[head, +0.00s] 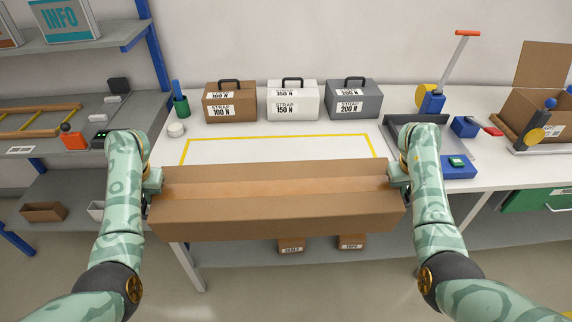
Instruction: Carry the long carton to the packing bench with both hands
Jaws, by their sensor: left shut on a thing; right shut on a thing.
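The long brown carton (275,213) is held level across the front of the white packing bench (215,130). It covers part of the bench's front edge. My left gripper (152,186) is shut on the carton's left end. My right gripper (400,182) is shut on its right end. Both fingertips are mostly hidden by the arms and the carton. A yellow-outlined rectangle (280,139) is marked on the bench top just behind the carton, and its front side is hidden. I cannot tell whether the carton touches the bench.
A brown strap box (230,107), a white one (292,105) and a grey one (352,104) stand behind the marked area. A green cup (181,105) and white roll (176,130) stand left. A grey tray (400,121), blue tools (459,167) and an open box (540,95) stand right.

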